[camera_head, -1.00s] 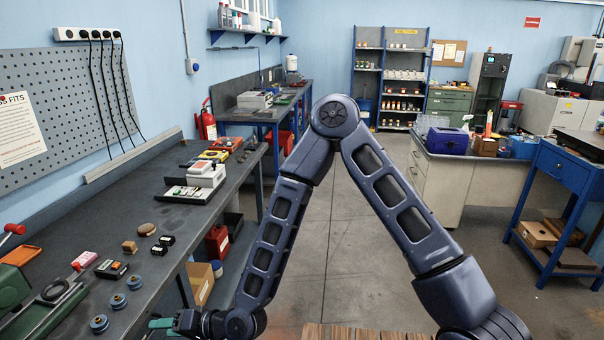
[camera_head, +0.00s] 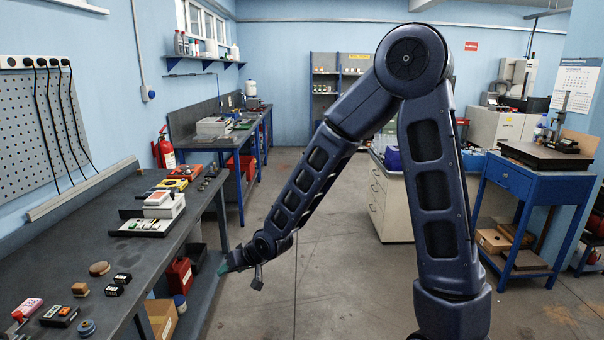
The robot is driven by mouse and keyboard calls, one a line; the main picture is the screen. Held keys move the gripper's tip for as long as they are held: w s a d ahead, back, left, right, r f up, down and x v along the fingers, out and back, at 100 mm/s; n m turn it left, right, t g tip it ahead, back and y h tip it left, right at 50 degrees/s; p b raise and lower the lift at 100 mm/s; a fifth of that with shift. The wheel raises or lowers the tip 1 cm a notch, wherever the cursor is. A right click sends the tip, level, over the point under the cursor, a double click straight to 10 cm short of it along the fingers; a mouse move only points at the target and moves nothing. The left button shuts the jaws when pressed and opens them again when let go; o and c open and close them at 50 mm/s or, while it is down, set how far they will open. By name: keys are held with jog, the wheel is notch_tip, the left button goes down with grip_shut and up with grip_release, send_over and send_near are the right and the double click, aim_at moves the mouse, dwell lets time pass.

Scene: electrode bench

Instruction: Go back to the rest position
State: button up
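My gripper (camera_head: 241,275) hangs at the end of my bent arm, just right of the front edge of the dark workbench (camera_head: 187,245). It is over the floor side of the bench. A teal finger pad shows on its left and a dark finger on its right, with a gap between them. The gripper looks open, and I see nothing held in it. My upper arm link stands tall at right of centre, and the elbow is near the top of the picture.
A blue table (camera_head: 530,185) is at right. The middle floor is clear.

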jog(key=w+d+r+m+t+h, duration=0.15)
jog(key=d+r, duration=0.25)
jog(key=d, duration=0.5)
jog(key=w+d+r+m+h, duration=0.1)
jog(key=w+d+r+h, duration=0.15)
jog(key=d+r, duration=0.45)
jog(key=w+d+r+m+t+h, duration=0.1)
jog(key=w+d+r+h, duration=0.15)
jog(key=d, duration=0.85)
jog(key=s+d+r+m+g, duration=0.1)
jog(key=s+d+r+m, duration=0.1)
jog(key=s+d+r, duration=0.2)
jog(key=s+d+r+m+g+h, duration=0.1)
jog(key=s+d+r, duration=0.3)
jog(key=s+d, duration=0.6)
jog(key=d, duration=0.7)
jog(key=shift+s+d+r+m, duration=0.15)
jog(key=shift+s+r+m, duration=0.1)
jog(key=shift+s+m, duration=0.1)
jog(key=shift+h, duration=0.25)
jog(key=shift+c, duration=0.3)
